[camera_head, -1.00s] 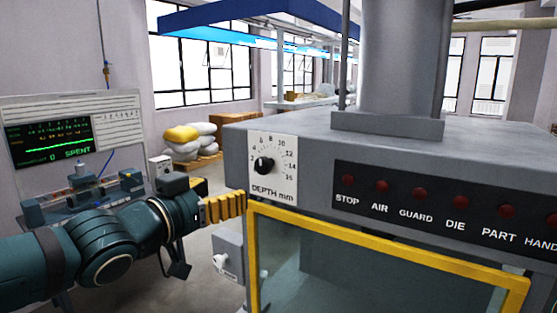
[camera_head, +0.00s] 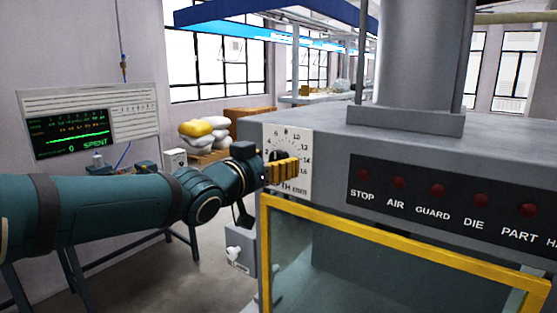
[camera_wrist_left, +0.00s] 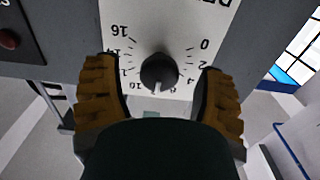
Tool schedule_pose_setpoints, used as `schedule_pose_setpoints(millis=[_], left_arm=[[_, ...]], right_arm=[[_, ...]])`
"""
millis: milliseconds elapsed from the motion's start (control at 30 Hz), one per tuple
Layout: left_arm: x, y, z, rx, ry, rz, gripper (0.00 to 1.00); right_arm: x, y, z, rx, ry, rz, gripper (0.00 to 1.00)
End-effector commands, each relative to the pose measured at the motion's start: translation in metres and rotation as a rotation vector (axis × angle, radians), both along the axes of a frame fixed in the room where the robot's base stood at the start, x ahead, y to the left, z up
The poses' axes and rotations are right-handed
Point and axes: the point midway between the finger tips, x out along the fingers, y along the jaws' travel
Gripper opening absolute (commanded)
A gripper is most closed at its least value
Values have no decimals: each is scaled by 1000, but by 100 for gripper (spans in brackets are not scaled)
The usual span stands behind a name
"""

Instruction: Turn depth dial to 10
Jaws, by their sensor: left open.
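The depth dial (camera_wrist_left: 159,72) is a round black knob on a white scale plate (camera_wrist_left: 170,25), seen upside down in the left wrist view. Its pale pointer mark faces down the picture, at about 8; the exact reading is hard to tell. My left gripper (camera_wrist_left: 161,88) is open, its yellow ribbed fingers on either side of the knob with gaps between. In the head view the left gripper (camera_head: 284,171) is in front of the plate (camera_head: 303,150) and hides most of the knob and part of the lettering.
A yellow-framed guard window (camera_head: 400,245) lies below the dial. A dark panel with several red lamps (camera_head: 437,190) is to its right. A small grey box (camera_head: 241,245) hangs on the machine's left side. A display board (camera_head: 85,125) stands at the left.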

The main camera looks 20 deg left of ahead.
Motion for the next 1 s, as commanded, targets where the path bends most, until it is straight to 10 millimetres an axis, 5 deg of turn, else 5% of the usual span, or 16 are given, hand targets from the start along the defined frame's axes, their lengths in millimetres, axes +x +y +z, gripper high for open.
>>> schedule_pose_setpoints(millis=[533, 733, 1000], left_arm=[[17, -6, 0, 0, 0, 0, 68], [16, -6, 0, 0, 0, 1, 0], [16, -6, -1, 18, -6, 1, 0]], right_arm=[[0, 0, 2, 0, 0, 0, 0], [0, 0, 2, 0, 0, 0, 0], [0, 0, -1, 0, 0, 0, 0]])
